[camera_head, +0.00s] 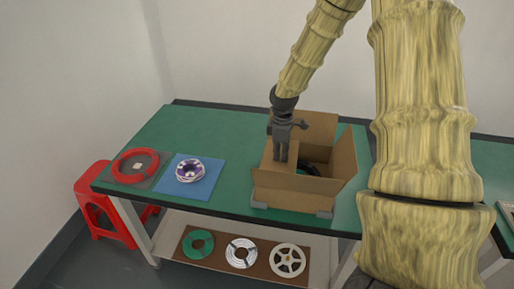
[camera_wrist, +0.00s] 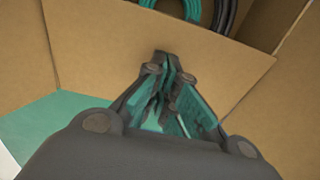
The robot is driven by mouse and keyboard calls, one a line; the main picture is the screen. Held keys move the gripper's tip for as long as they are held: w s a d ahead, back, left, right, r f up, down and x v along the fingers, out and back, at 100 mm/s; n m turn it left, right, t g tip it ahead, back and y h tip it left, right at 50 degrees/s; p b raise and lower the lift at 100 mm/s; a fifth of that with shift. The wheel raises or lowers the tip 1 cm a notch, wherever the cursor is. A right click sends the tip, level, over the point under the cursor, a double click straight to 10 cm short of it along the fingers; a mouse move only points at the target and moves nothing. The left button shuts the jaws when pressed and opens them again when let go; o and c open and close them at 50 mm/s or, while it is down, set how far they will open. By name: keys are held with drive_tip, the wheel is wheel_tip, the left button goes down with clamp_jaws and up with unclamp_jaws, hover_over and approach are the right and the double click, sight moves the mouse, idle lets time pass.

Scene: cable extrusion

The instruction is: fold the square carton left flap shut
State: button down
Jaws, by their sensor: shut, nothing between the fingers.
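The open square carton (camera_head: 290,198) stands on the green table. Its left side and left flap (camera_head: 266,168) are partly behind my gripper (camera_head: 281,158), which points down there with its fingers together and nothing between them. In the wrist view my gripper (camera_wrist: 163,60) shows its fingertips over a brown cardboard panel (camera_wrist: 105,45), which looks like the left flap. I cannot tell whether the tips touch it. Beyond the panel's edge a green coil (camera_wrist: 185,8) and a black coil (camera_wrist: 228,12) show inside the carton.
The carton's back flap (camera_head: 317,124) stands up and its right flap (camera_head: 345,156) is open. A red coil (camera_head: 135,166) and a purple-white spool (camera_head: 189,171) lie at the table's left. Several spools lie on the lower shelf (camera_head: 190,227). A red stool (camera_head: 92,190) stands at left.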

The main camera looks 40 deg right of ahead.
drive_tip(key=shift+f, duration=0.35)
idle(0.4)
wheel_tip(320, 180, up, 10)
drive_tip(key=p, duration=0.7)
